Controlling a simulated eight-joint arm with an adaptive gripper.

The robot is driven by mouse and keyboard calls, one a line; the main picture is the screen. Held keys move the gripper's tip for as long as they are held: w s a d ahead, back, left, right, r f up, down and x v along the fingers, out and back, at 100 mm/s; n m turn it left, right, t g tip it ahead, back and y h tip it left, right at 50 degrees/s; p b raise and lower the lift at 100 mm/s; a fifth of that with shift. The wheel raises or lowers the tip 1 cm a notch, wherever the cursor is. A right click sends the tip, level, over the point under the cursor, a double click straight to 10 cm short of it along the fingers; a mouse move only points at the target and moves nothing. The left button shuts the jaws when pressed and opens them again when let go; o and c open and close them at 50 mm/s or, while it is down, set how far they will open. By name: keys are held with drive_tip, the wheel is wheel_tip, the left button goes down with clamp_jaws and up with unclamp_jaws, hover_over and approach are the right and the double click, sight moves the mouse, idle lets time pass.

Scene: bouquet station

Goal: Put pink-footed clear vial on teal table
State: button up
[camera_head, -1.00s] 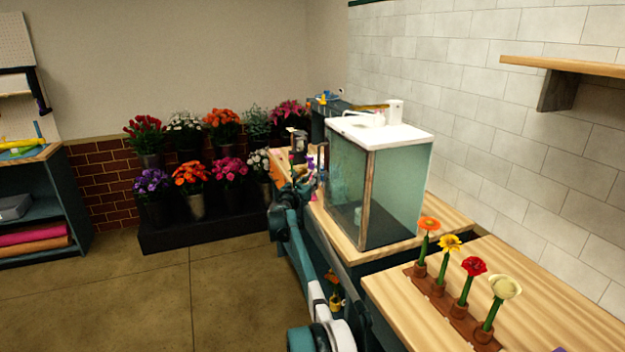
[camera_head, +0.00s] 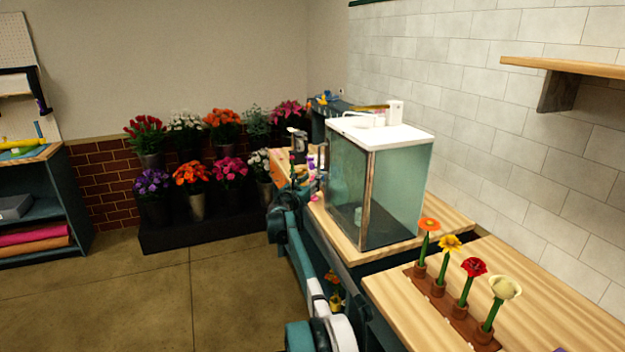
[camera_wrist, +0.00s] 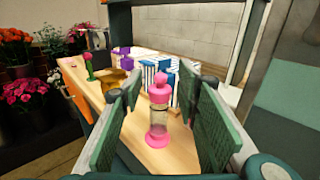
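In the wrist view, the clear vial (camera_wrist: 157,120) stands upright on a wooden bench top, with a pink foot, pink collar and pink round stopper. My gripper (camera_wrist: 163,108) is open, its green-padded fingers on either side of the vial with visible gaps. In the head view my gripper (camera_head: 297,180) is at the bench left of the glass tank; its fingertips are too small to make out. A teal unit with a wooden top (camera_head: 45,190) stands at far left; I cannot tell whether this is the teal table.
The glass tank (camera_head: 395,195) with white lid stands close right of my arm. Behind the vial are a blue-and-white rack (camera_wrist: 158,72), a brass-coloured vessel (camera_wrist: 110,80) and a pink flower (camera_wrist: 88,62). A flower stand (camera_head: 205,237) is left; the floor before it is clear.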

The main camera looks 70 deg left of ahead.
drive_tip(key=p+v, duration=0.1)
drive_tip(key=v, duration=0.9)
drive_tip(key=shift+s+d+p, duration=0.25)
drive_tip(key=shift+d+p, duration=0.05)
drive_tip(key=shift+p, duration=0.1)
drive_tip(key=shift+o, duration=0.5)
idle(0.4)
drive_tip(key=w+f+m+g+y, duration=0.1)
drive_tip(key=m, duration=1)
drive_tip(key=w+a+f+m+g+y, duration=0.1)
drive_tip(key=w+m, duration=0.1)
drive_tip(key=m, duration=0.9)
drive_tip(key=w+a+f+m+g, duration=0.1)
drive_tip(key=f+m, duration=0.1)
drive_tip(key=m, duration=0.9)
drive_tip(key=shift+w+g+y+p, duration=0.3)
drive_tip(key=shift+g+y+p, duration=0.05)
drive_tip(key=shift+g+y, duration=0.05)
